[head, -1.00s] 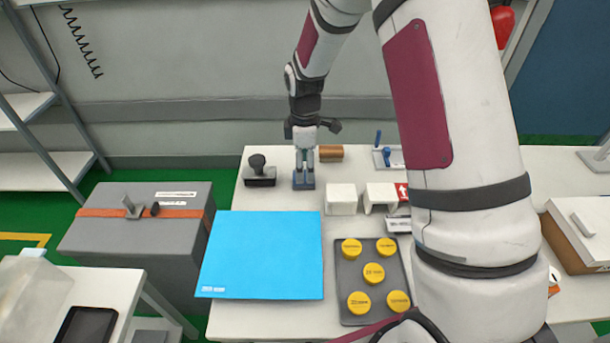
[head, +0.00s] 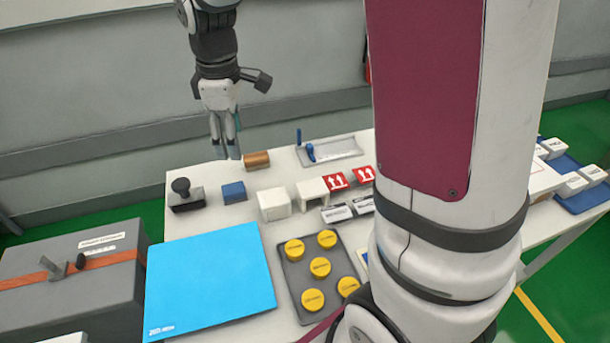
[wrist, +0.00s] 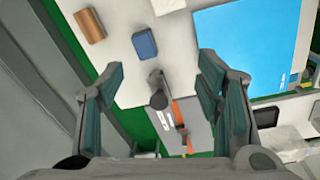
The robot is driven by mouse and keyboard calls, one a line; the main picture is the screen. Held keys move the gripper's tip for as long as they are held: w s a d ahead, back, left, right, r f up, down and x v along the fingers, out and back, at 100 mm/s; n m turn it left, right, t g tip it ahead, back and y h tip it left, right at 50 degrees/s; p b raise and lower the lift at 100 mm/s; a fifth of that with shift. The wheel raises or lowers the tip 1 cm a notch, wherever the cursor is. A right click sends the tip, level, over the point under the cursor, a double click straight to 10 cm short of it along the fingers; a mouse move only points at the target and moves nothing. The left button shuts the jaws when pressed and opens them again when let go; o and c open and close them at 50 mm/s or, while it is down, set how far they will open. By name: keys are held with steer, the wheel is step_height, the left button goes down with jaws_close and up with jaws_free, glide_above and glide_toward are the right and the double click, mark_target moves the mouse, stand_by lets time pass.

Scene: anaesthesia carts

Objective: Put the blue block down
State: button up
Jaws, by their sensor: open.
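The blue block (head: 233,192) stands on the white table (head: 205,222), between a black-handled stamp and a white block. In the wrist view the blue block (wrist: 144,43) lies beyond the fingertips, clear of both fingers. My gripper (head: 226,152) is above the table's back edge, raised over the block and apart from it. Its fingers are spread with nothing between them, as the wrist view (wrist: 160,75) shows.
A black-handled stamp (head: 184,196) is left of the block. A brown block (head: 256,160) is behind it, and white blocks (head: 273,204) are to its right. A blue mat (head: 210,280) and a grey tray of yellow discs (head: 300,275) lie in front.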

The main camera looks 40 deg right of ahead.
steer(key=s+r+m+t, duration=0.1)
steer(key=s+r+m, duration=0.1)
steer(key=s, duration=0.6)
steer(key=s+r+m+t, duration=0.1)
steer(key=s+r+m, duration=0.2)
steer(key=s+m, duration=0.2)
steer(key=s+r+m, duration=0.2)
steer(key=s+m, duration=0.1)
steer(key=s, duration=0.9)
steer(key=shift+r+m+t, duration=0.3)
steer(key=shift+r+t, duration=0.1)
step_height(320, 180, up, 2)
steer(key=shift+r+p, duration=0.15)
steer(key=shift+p, duration=0.7)
steer(key=shift+o, duration=0.5)
